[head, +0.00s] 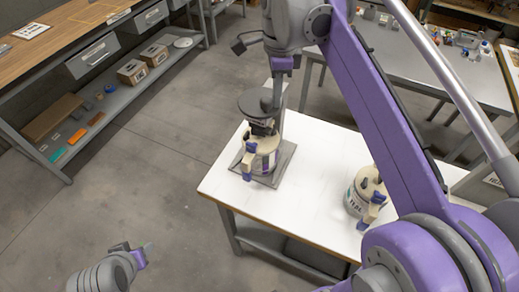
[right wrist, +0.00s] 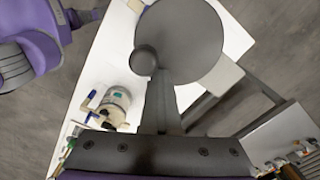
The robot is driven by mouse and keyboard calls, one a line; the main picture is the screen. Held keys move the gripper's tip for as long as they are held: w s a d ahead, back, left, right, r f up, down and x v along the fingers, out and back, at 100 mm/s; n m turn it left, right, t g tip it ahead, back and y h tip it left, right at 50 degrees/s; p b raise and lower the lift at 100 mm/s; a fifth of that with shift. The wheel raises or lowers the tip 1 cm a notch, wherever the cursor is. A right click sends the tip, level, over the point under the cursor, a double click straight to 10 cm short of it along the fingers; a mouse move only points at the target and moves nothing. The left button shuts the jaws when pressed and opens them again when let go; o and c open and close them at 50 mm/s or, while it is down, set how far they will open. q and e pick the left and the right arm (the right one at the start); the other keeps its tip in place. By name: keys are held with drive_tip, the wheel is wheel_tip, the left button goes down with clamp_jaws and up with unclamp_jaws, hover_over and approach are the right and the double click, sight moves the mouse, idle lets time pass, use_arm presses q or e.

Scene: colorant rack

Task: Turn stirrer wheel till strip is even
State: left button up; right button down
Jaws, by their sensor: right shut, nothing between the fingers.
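The stirrer's dark grey round wheel (head: 258,103) tops a stand on the white table, with a cream-lidded can (head: 262,152) beneath it. In the right wrist view the wheel (right wrist: 180,42) fills the top middle, with a round knob (right wrist: 145,60) at its near left rim. My right gripper (head: 278,98) is shut and empty, pointing down at the wheel; its fingertips (right wrist: 162,75) are right beside the knob. I cannot tell whether they touch. My left gripper (head: 140,256) hangs at the lower left, away from the table; its jaws are unclear. I cannot make out the strip.
The white table top (head: 318,150) is clear between the cans. A shelf bench (head: 75,45) stands at the upper left.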

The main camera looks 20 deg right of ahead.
drive_tip(key=shift+s+d+r+p, duration=0.15)
drive_tip(key=shift+r+p, duration=0.15)
drive_tip(key=shift+r, duration=0.3)
drive_tip(key=r, duration=0.1)
drive_tip(key=r+p, duration=0.1)
drive_tip(key=r, duration=0.1)
drive_tip(key=shift+w+r+p, duration=0.2)
drive_tip(key=shift+w+p, duration=0.05)
drive_tip(key=shift+p, duration=0.05)
drive_tip(key=shift+r, duration=0.55)
drive_tip(key=shift+s+r, duration=0.2)
drive_tip(key=shift+s, duration=0.05)
use_arm(q)
drive_tip(key=r, duration=0.1)
drive_tip(key=w+r, duration=0.1)
drive_tip(key=r, duration=0.1)
drive_tip(key=shift+w+r, duration=0.1)
drive_tip(key=shift+w, duration=0.25)
drive_tip(key=shift+w, duration=0.1)
use_arm(e)
drive_tip(key=shift+w, duration=0.2)
drive_tip(key=shift+f, duration=0.1)
